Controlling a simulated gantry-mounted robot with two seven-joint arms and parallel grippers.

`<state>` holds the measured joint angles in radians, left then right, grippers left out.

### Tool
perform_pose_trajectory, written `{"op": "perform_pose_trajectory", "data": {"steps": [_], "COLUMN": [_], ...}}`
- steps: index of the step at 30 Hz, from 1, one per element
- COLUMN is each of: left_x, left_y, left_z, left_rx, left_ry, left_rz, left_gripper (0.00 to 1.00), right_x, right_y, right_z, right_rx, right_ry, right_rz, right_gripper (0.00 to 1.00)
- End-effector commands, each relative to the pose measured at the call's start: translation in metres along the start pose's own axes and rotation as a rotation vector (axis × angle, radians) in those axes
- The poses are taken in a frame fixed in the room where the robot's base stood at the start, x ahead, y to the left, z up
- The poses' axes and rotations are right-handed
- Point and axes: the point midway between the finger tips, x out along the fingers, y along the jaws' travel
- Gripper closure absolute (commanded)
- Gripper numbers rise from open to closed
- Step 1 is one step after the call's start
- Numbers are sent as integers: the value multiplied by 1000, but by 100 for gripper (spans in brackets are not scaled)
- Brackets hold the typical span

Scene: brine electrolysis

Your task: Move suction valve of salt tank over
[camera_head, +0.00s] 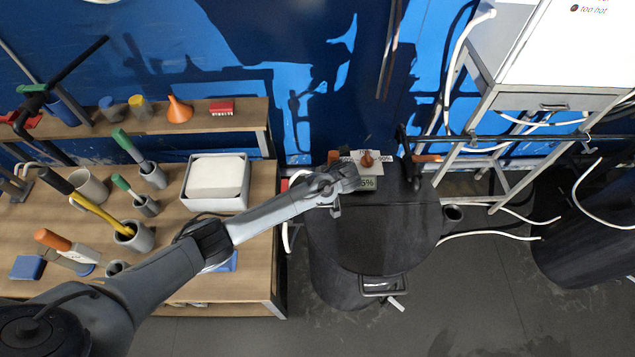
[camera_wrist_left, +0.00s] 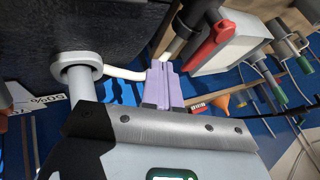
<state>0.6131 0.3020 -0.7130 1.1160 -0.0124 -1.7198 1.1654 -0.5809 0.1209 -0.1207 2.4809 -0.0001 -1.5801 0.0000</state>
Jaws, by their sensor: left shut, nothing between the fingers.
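The black round tank (camera_head: 385,240) stands in the middle of the head view. On its far rim are an orange knob (camera_head: 367,158) on a white percentage plate and an orange lever (camera_head: 427,158) to its right. A red-orange part (camera_head: 333,157) shows just left of the plate. My left gripper (camera_head: 336,208) is over the tank's left rim. In the left wrist view its purple fingers (camera_wrist_left: 164,84) are shut and empty. A red valve handle (camera_wrist_left: 210,46) on a dark pipe is beyond them, to the right and apart. Which handle is the suction valve I cannot tell.
A wooden bench (camera_head: 262,250) with cups, tools and a white box (camera_head: 217,182) stands left. A shelf (camera_head: 240,118) runs behind it. A metal-framed cabinet (camera_head: 560,95) with white hoses is at right. The floor (camera_head: 480,300) in front is clear.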

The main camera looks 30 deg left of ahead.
Motion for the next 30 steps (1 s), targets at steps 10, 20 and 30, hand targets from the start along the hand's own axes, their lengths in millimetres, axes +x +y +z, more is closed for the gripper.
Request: {"op": "perform_pose_trajectory", "data": {"steps": [10,20,30], "left_x": [29,34,36], "left_y": [-28,-36,-39], "left_z": [0,0,0], "left_rx": [1,0,-10], "left_ry": [-1,-1,-7], "left_rz": [0,1,-5], "left_gripper": [100,100,100], "right_x": [-16,-18,-20], "right_y": [3,1,0], "right_z": [-5,-6,-7], "right_rx": [-5,1,6], "right_ry": [1,1,1], "right_rz": [6,1,-4], "right_gripper": [57,57,57]}}
